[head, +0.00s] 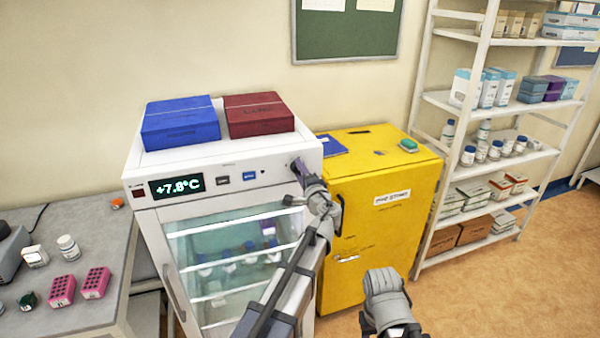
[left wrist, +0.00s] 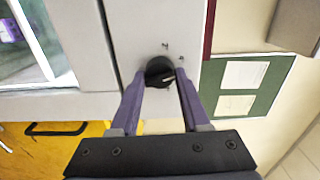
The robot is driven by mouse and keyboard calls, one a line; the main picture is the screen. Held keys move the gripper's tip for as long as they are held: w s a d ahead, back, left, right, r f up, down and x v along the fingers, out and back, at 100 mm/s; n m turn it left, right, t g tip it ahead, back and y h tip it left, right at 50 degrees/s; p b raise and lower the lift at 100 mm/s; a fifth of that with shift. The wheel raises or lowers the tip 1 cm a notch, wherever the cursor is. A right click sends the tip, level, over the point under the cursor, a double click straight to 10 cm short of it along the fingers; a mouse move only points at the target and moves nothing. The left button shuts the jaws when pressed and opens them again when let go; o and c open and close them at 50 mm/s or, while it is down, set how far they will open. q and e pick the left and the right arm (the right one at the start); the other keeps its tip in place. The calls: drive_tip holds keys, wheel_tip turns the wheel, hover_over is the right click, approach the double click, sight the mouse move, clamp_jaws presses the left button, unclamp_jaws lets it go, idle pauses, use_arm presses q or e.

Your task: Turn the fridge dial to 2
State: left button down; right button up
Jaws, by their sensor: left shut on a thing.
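The white fridge (head: 140,198) stands in the middle of the head view, with a lit display (head: 176,186) that seems to read +7.8°C. In the left wrist view the round black dial (left wrist: 159,71) sits on the fridge's pale panel. A light pointer mark shows on its face, and small marks stand near its rim, too small to read surely. My left gripper (head: 299,166) is at the right end of the front panel, its purple fingers (left wrist: 161,79) shut on the dial from both sides. My right gripper's fingers are not seen.
Blue (head: 180,123) and dark red (head: 258,114) boxes lie on the fridge top. A yellow cabinet (head: 375,215) stands right beside it, and a white shelf rack (head: 428,185) beyond. A grey bench (head: 80,320) with pink racks is at left. The floor at right is clear.

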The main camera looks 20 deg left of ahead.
use_arm(q)
drive_tip(key=n, duration=1.1)
drive_tip(key=shift+s, duration=0.1)
drive_tip(key=shift+n, duration=0.4)
idle(0.3)
drive_tip(key=shift+c, duration=1.9)
unclamp_jaws()
drive_tip(key=v, duration=0.7)
drive_tip(key=shift+s+d, duration=0.2)
drive_tip(key=shift+s, duration=0.15)
